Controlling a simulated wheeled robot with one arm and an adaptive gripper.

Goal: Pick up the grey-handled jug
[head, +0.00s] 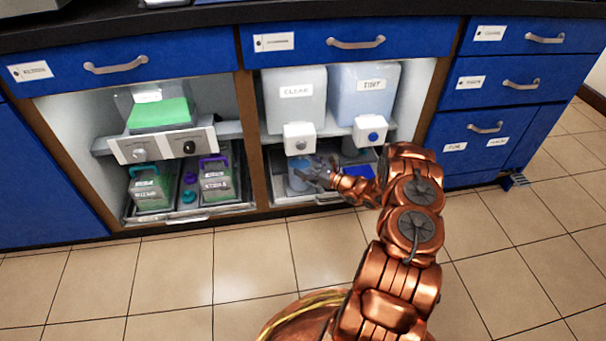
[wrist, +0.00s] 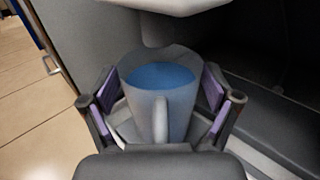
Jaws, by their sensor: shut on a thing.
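The jug (wrist: 160,98) is a translucent grey vessel with a grey handle (wrist: 160,118) facing my wrist camera. It holds blue liquid (wrist: 160,75) and stands upright. My gripper (wrist: 160,95) is shut on the jug, with purple pads against its left and right sides. In the head view the jug (head: 300,178) is in the lower part of the right open cabinet, under the tank labelled CLEAR (head: 296,95). My gripper (head: 312,177) reaches it from the right and partly hides it. The jug's base is hidden in the wrist view.
A tap housing (head: 300,138) hangs just above the jug. A second tank (head: 365,90) with a blue-button tap (head: 370,131) is to the right, over a blue item (head: 360,172). The left cabinet holds green-filled containers (head: 152,187). The tiled floor (head: 190,280) in front is clear.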

